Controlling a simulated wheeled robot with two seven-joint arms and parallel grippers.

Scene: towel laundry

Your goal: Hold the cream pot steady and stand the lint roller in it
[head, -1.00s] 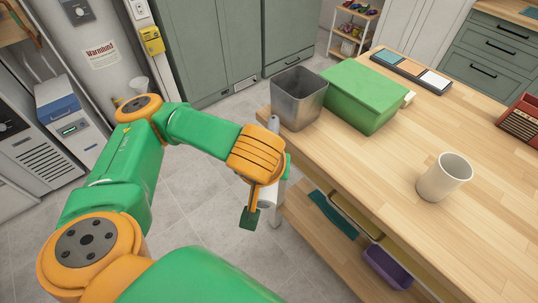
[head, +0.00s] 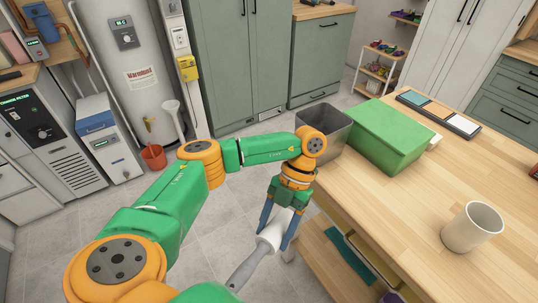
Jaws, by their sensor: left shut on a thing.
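The cream pot (head: 472,227) stands upright on the wooden table at the right, with nothing touching it. My left gripper (head: 278,224) hangs off the table's left edge, well to the left of the pot. Its blue fingers are shut on the lint roller (head: 269,236), around its white roll. The roller is tilted, with its grey handle (head: 246,270) pointing down and left toward the floor. My right gripper is not in view.
A grey metal bin (head: 325,130) and a green box (head: 388,135) stand at the table's far left corner. A tray with coloured panels (head: 438,113) lies behind them. The tabletop (head: 420,190) around the pot is largely clear. A lower shelf (head: 325,262) is under the table.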

